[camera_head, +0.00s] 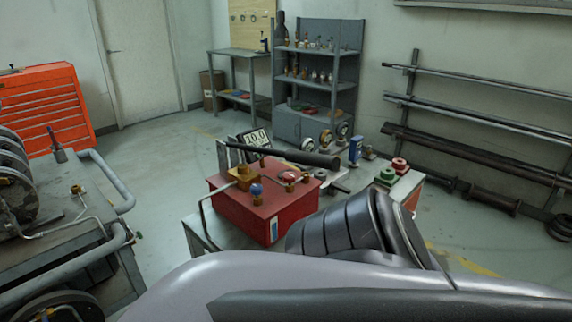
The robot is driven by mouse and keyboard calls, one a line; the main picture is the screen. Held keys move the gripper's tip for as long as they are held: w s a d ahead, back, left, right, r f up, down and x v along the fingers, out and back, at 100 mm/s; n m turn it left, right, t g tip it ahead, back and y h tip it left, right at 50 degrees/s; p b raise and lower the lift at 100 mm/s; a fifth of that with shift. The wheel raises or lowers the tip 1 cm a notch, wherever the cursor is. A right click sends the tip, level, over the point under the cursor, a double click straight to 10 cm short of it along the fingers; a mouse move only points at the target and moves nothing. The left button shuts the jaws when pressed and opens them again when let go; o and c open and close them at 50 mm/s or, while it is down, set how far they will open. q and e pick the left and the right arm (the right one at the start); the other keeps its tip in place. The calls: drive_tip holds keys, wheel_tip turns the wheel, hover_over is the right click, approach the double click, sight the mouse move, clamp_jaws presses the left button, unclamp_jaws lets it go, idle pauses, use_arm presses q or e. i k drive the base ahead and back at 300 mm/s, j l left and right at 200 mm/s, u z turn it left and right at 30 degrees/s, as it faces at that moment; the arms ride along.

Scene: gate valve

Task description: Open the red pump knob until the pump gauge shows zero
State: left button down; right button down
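The red pump box (238,208) sits on a bench in the middle, with brass fittings on its top. A blue knob (257,190) stands on its front part. A long black bar (280,155) lies across above the box, like a pump handle. A gauge display (257,137) behind the box seems to read 10.0. A red knob-like part (399,163) is on the right of the bench, near a green one (386,176). I cannot tell which part is the red pump knob. My dark and pale arm links cover the lower right. Neither gripper shows.
A cart with grey pipe rails (105,180) stands at left, with an orange tool cabinet (50,110) behind it. Shelves (320,85) stand at the back, and a pipe rack (470,120) is on the right wall. Floor is clear between cart and bench.

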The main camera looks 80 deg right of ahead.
sight(288, 178)
drive_tip(key=z, duration=2.5)
drive_tip(key=l+u, duration=0.2)
drive_tip(key=l, duration=0.85)
